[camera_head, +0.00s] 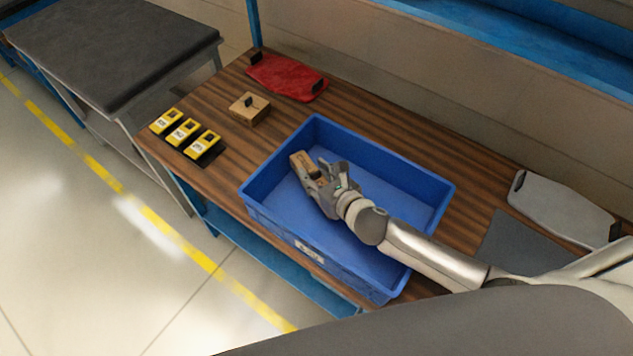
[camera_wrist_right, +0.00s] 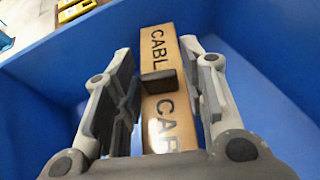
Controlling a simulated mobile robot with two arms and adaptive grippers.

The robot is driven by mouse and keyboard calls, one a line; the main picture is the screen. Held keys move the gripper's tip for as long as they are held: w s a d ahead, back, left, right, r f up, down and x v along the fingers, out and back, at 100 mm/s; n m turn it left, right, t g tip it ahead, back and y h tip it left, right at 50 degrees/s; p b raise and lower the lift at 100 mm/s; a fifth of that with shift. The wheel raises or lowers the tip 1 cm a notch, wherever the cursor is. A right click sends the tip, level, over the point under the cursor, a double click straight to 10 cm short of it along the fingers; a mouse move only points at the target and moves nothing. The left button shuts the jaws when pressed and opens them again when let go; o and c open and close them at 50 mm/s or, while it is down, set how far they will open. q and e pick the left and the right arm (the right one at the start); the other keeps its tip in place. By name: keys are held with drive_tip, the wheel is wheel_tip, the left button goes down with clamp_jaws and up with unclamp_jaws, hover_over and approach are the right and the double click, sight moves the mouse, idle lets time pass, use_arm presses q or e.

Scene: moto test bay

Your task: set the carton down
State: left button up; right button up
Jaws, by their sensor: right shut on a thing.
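The carton (camera_head: 297,160) is a small brown box in my right gripper (camera_head: 318,172), inside the blue bin. In the right wrist view the carton (camera_wrist_right: 163,88) shows black lettering starting "CABL" and "CAR" and a dark tab on its top. The fingers of my right gripper (camera_wrist_right: 160,90) stand on both sides of it, shut on it. The blue bin (camera_head: 270,222) surrounds the carton and gripper. I cannot tell whether the carton touches the bin floor. My left gripper is not in view.
On the wooden table, another brown box (camera_head: 249,108) with a dark tab stands left of the bin. Several yellow-and-black devices (camera_head: 183,132) sit near the left edge. A red panel (camera_head: 286,77) lies at the back, a grey panel (camera_head: 563,208) at the right. A grey-topped bench (camera_head: 115,45) stands left.

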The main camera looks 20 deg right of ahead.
wheel_tip(320, 180, down, 3)
drive_tip(key=shift+f, duration=0.25)
drive_tip(key=o, duration=1.1)
drive_tip(key=shift+o, duration=0.2)
drive_tip(key=shift+r, duration=0.2)
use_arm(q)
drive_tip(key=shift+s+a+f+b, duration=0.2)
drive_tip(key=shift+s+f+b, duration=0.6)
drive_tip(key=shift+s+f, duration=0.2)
use_arm(e)
drive_tip(key=v, duration=1.2)
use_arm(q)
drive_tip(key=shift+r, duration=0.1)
use_arm(e)
drive_tip(key=shift+r, duration=0.1)
